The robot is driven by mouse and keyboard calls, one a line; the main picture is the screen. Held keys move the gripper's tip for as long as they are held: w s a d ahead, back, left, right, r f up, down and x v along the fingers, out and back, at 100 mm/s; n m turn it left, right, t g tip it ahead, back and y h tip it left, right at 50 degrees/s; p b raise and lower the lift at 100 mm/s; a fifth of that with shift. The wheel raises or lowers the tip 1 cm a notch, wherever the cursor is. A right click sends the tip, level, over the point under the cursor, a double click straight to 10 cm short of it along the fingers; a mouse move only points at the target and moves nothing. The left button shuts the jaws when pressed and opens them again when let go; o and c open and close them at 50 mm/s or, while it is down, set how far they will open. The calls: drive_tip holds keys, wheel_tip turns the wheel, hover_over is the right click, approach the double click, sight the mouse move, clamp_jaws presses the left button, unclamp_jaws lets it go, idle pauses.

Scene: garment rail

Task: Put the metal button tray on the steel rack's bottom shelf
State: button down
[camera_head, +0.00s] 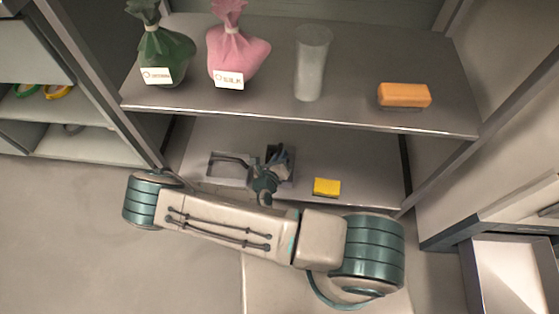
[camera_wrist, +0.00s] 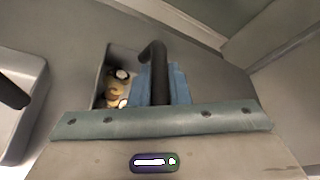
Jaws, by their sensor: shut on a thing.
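The metal button tray (camera_wrist: 102,84) shows in the wrist view as a grey-walled box with yellow, black and white buttons inside. A dark handle rises from it between the blue fingers of my gripper (camera_wrist: 155,84), which is shut on it. In the head view my gripper (camera_head: 279,160) is over the steel rack's bottom shelf (camera_head: 355,163) and hides most of the tray. The tray is at shelf level, but I cannot tell whether it touches the shelf.
A pale box (camera_head: 230,175) with a dark handle is just left of my gripper. A yellow block (camera_head: 327,187) lies to the right on the bottom shelf. The upper shelf (camera_head: 270,92) above holds a green bag (camera_head: 165,50), a pink bag (camera_head: 238,52), a clear cup (camera_head: 311,65) and an orange block (camera_head: 404,95).

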drive_tip(key=shift+f, duration=0.5)
drive_tip(key=shift+f, duration=0.15)
drive_tip(key=c, duration=1.4)
unclamp_jaws()
drive_tip(key=shift+f, duration=0.1)
drive_tip(key=shift+o, duration=0.2)
drive_tip(key=shift+r, duration=0.2)
drive_tip(key=p+v, duration=0.4)
drive_tip(key=v, duration=0.8)
